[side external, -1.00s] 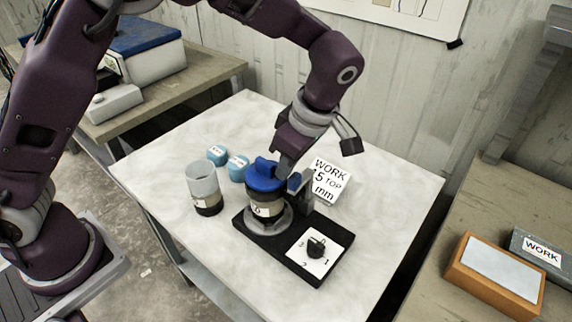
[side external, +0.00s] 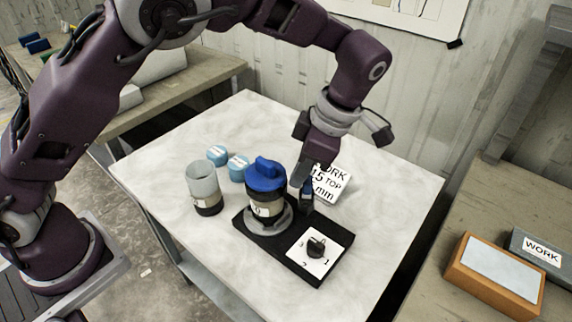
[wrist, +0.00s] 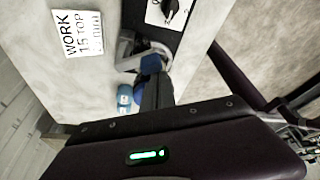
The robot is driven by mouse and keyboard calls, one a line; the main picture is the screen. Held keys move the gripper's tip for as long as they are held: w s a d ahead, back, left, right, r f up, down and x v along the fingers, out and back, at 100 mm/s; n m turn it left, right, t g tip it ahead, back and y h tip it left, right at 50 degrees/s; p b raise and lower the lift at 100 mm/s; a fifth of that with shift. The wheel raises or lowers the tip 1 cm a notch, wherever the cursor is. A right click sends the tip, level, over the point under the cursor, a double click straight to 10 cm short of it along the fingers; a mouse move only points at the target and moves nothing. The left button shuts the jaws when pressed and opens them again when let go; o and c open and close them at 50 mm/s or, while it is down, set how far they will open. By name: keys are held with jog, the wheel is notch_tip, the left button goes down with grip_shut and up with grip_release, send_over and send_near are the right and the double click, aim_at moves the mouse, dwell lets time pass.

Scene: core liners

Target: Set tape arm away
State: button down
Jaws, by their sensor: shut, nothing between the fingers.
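The core liner (side external: 268,208) has a blue cap (side external: 265,174) and stands upright in a grey ring on the base. My gripper is shut and empty, pointing down right at the tape arm. Whether they touch I cannot tell.
A clear cup with a dark lower part (side external: 204,190) and two light-blue round pieces (side external: 217,155) stand left of the base. A white WORK card (side external: 333,183) stands behind my gripper. A dial (side external: 316,247) sits on the base's front. The right of the table is clear.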

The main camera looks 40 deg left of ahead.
jog(key=shift+w+d, duration=0.25)
jog(key=shift+d, duration=0.2)
jog(key=shift+w+d+n, duration=0.2)
jog(key=shift+d+n, duration=0.15)
jog(key=shift+n, duration=0.35)
jog(key=shift+w+d, duration=0.35)
jog(key=shift+d, duration=0.05)
jog(key=shift+w+d, duration=0.15)
jog(key=shift+d, duration=0.1)
jog(key=w+a+v, duration=0.1)
jog(key=v, duration=0.8)
jog(key=shift+a+r, duration=0.2)
jog(key=shift+r, duration=0.25)
jog(key=shift+w, duration=0.1)
